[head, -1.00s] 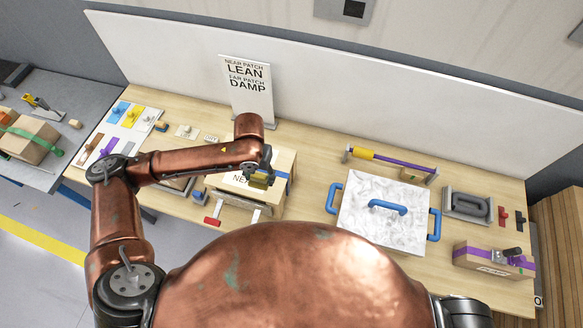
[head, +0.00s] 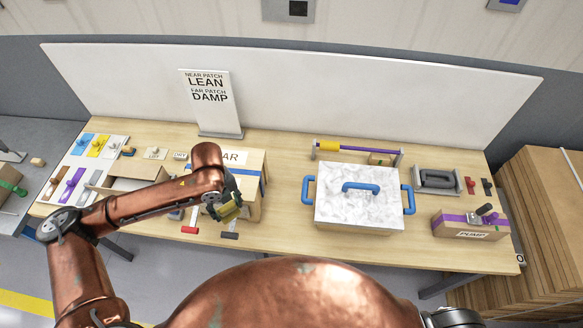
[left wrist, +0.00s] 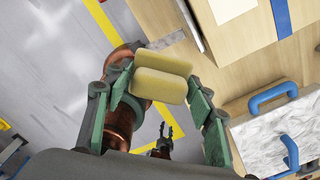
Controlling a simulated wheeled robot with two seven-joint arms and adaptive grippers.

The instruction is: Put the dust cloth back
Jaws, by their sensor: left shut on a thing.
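My left gripper (head: 228,208) is in front of the near side of the cardboard box labelled "...AR" (head: 232,157) with a blue strip. It is shut on a yellow folded, pad-like thing, which I take to be the dust cloth (head: 235,214). In the left wrist view the dust cloth (left wrist: 160,85) shows as two pale yellow layers between the green fingers of my left gripper (left wrist: 160,88). Floor shows beyond it. My right gripper (left wrist: 168,135) shows small in the left wrist view, its fingers apart and empty. It is out of the head view.
A sign reading "LEAN" and "DAMP" (head: 208,100) stands behind the box. A white marbled slab with blue handles (head: 345,208) lies to the right. A box marked "PUMP" (head: 470,225) is at the far right. Red (head: 190,223) and dark tools lie at the front edge.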

